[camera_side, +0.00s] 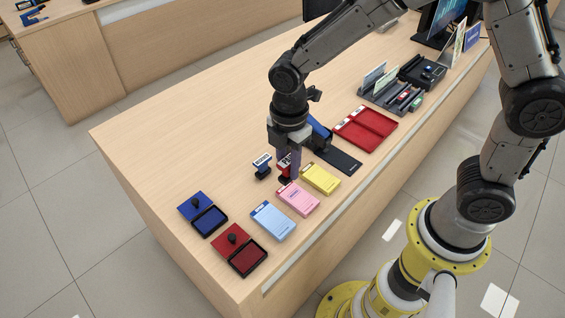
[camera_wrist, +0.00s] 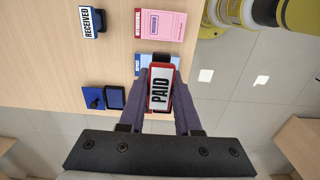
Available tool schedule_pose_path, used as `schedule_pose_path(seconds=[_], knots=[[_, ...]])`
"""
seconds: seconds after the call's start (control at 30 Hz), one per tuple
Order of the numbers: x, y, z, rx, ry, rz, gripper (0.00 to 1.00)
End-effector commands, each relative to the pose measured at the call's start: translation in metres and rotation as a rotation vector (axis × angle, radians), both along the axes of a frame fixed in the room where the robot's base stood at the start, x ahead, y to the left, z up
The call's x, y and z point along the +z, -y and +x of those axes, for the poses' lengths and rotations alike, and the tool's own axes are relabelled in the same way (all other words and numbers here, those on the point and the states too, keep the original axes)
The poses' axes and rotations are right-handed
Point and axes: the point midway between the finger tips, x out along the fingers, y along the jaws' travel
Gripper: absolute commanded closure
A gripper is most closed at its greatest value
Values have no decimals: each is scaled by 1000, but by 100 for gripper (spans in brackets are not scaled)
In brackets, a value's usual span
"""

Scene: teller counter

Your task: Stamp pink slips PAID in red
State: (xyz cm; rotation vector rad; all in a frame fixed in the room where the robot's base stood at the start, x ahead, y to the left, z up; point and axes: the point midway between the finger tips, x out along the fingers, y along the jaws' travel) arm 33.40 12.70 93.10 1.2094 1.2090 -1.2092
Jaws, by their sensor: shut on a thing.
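My gripper (camera_side: 289,172) is shut on the red PAID stamp (camera_side: 282,162), whose label faces up between the fingers in the wrist view (camera_wrist: 160,88). I cannot tell whether its base touches the counter. The pink slips (camera_side: 298,199) lie in a pad just in front of it; in the wrist view the pad (camera_wrist: 170,28) carries a small boxed mark. The red ink pad (camera_side: 247,258) lies open near the counter's front corner, its lid (camera_side: 231,238) beside it. In the wrist view, my gripper and stamp hide it.
A yellow pad (camera_side: 320,179) and a light blue pad (camera_side: 273,221) flank the pink one. The blue RECEIVED stamp (camera_side: 262,165) stands left of my gripper. An open blue ink pad (camera_side: 209,221) lies further left. Red trays (camera_side: 365,127) and a black plate (camera_side: 340,158) are behind right.

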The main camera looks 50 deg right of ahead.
Motion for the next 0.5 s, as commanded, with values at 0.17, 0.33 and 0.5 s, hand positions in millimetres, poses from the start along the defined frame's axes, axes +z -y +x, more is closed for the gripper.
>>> schedule_pose_path(seconds=[0.17,0.33,0.5], knots=[[0,0,0,0,0,0,72],[0,0,0,0,0,0,100],[0,0,1,-25,1,0,100]])
